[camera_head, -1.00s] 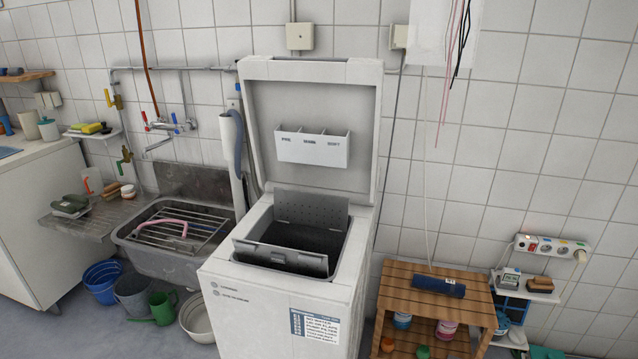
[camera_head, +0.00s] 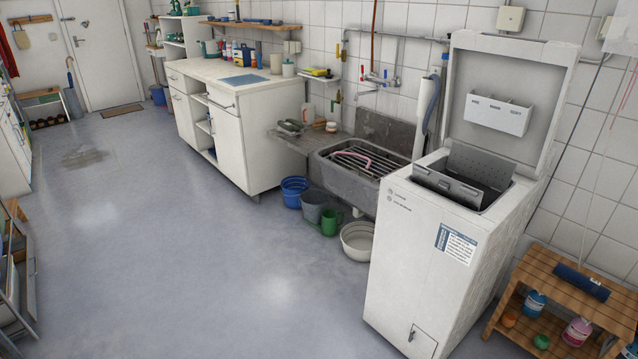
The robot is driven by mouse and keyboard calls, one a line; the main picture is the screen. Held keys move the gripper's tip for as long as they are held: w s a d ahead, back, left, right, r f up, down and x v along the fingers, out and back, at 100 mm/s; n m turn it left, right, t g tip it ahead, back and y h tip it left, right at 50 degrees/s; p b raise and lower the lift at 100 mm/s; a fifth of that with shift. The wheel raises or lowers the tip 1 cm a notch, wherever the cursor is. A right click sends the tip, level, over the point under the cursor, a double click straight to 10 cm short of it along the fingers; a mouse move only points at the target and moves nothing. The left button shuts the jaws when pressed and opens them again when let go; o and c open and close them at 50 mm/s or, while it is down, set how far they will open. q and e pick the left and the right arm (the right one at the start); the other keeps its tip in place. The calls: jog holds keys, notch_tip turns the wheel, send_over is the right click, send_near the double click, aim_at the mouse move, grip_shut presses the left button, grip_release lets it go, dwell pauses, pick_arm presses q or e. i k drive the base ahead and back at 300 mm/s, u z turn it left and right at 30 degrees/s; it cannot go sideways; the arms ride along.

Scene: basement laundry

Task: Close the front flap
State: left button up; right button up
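The white top-loading washing machine (camera_head: 415,255) stands at the right, its outer lid (camera_head: 505,75) raised upright with a detergent dispenser (camera_head: 497,114) on its inside. In the top opening, the grey front flap (camera_head: 448,187) is open, tilted up at the front side of the drum opening. A perforated rear flap (camera_head: 482,164) also stands open behind it. A small hatch (camera_head: 420,342) shows low on the machine's front. Neither of my grippers is in view.
A stone sink (camera_head: 350,180) with a rack is left of the machine; buckets (camera_head: 314,206) and a white basin (camera_head: 357,240) stand on the floor beside it. A wooden shelf (camera_head: 560,287) is at the right. The grey floor (camera_head: 200,240) is clear at centre left.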

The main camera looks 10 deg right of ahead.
aim_at(463, 194)
jog(key=u, duration=0.75)
jog(key=i, duration=0.55)
jog(key=z, duration=0.8)
jog(key=i, duration=1.25)
jog(key=z, duration=1.1)
